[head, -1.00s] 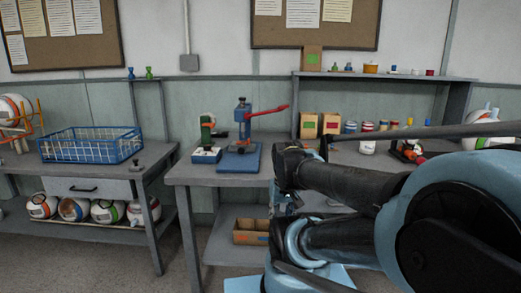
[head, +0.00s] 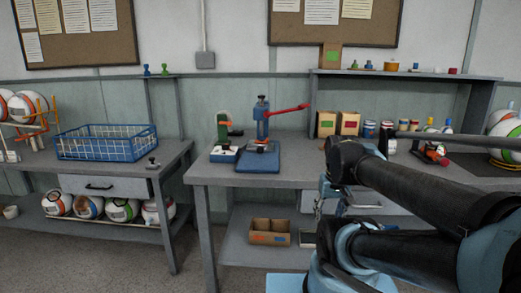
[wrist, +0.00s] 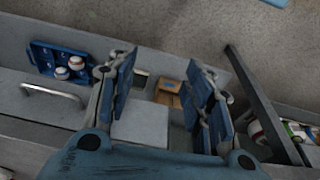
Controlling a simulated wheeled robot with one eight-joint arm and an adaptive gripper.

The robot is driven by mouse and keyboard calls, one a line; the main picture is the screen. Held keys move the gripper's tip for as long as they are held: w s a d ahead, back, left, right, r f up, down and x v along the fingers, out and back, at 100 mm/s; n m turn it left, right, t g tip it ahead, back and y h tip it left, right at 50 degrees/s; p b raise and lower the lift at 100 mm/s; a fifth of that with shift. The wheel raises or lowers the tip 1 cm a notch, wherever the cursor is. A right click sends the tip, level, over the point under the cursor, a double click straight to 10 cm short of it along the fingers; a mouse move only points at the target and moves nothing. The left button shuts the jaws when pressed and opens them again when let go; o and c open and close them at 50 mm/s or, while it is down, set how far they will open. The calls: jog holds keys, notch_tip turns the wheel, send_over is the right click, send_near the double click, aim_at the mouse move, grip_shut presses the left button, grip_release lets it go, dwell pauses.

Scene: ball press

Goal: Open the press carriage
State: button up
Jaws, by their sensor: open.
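The ball press stands on the middle workbench in the head view, with a blue upright (head: 262,122), a blue base plate (head: 258,163) and a red lever (head: 290,109) reaching right. I cannot make out the carriage's position at this distance. My gripper (head: 326,200) is low in front of the bench, right of the press and apart from it, partly hidden by my arm. In the wrist view, my gripper (wrist: 160,68) is open and empty, its two blue fingers spread. The press does not show in the wrist view.
A small green device (head: 223,128) stands just left of the press. Cardboard boxes (head: 337,123) and jars stand to its right. A drawer handle (wrist: 50,92), a blue tray with balls (wrist: 60,62) and a cardboard box (wrist: 170,90) lie below my gripper. A blue wire basket (head: 107,144) is on the left bench.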

jog(key=w+a+r, duration=0.3)
jog(key=w+r, duration=0.7)
notch_tip(320, 180, up, 13)
jog(key=t, duration=0.2)
send_over(260, 148)
jog(key=s, duration=0.6)
jog(key=shift+m, duration=0.3)
jog(key=x, duration=1.6)
jog(key=shift+f, duration=0.2)
grip_shut()
jog(key=shift+s, duration=0.1)
